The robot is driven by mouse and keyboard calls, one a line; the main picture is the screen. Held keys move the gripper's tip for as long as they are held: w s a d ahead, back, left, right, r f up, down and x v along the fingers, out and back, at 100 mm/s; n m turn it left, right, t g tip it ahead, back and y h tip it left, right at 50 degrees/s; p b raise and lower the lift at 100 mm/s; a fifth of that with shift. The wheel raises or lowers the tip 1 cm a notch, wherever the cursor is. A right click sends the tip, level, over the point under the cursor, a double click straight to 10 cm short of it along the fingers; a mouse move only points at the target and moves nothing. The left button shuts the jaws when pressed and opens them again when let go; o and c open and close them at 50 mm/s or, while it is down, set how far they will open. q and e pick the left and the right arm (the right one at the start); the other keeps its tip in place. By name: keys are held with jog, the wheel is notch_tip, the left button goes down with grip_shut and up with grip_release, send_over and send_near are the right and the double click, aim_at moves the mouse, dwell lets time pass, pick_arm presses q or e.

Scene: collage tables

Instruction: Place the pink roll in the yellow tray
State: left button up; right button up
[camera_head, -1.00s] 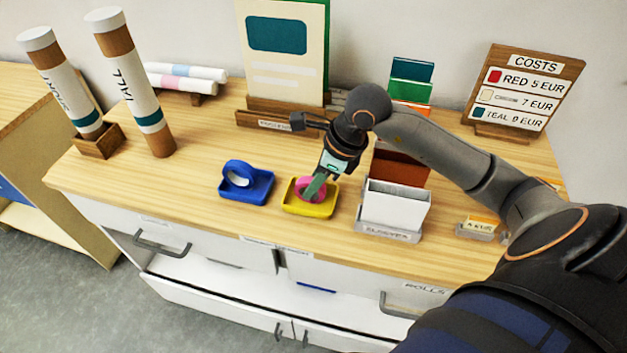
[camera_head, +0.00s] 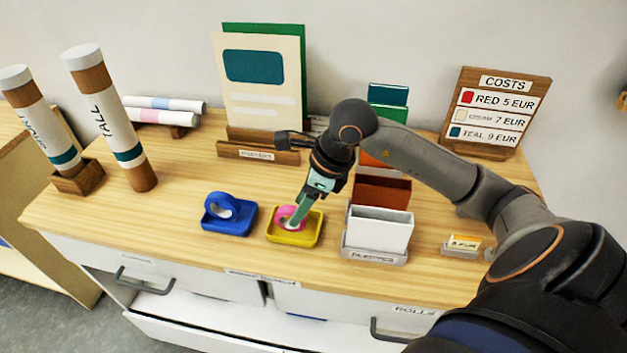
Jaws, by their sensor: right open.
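The pink roll (camera_head: 284,216) stands in the yellow tray (camera_head: 293,240), near its back left part. My right gripper (camera_head: 299,218) reaches down over the tray, with its green fingers right beside the roll and partly in front of it. It is open. Whether a finger touches the roll cannot be told from this view. My left gripper is not in view.
A blue tray (camera_head: 228,231) with a blue roll (camera_head: 221,205) stands just left of the yellow tray. A white box (camera_head: 381,229) stands to the right. Tall tubes (camera_head: 110,118) stand at the left, and a costs sign (camera_head: 493,112) at the back right.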

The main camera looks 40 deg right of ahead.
jog(key=v, duration=0.9)
jog(key=shift+r, duration=0.3)
jog(key=shift+s, duration=0.15)
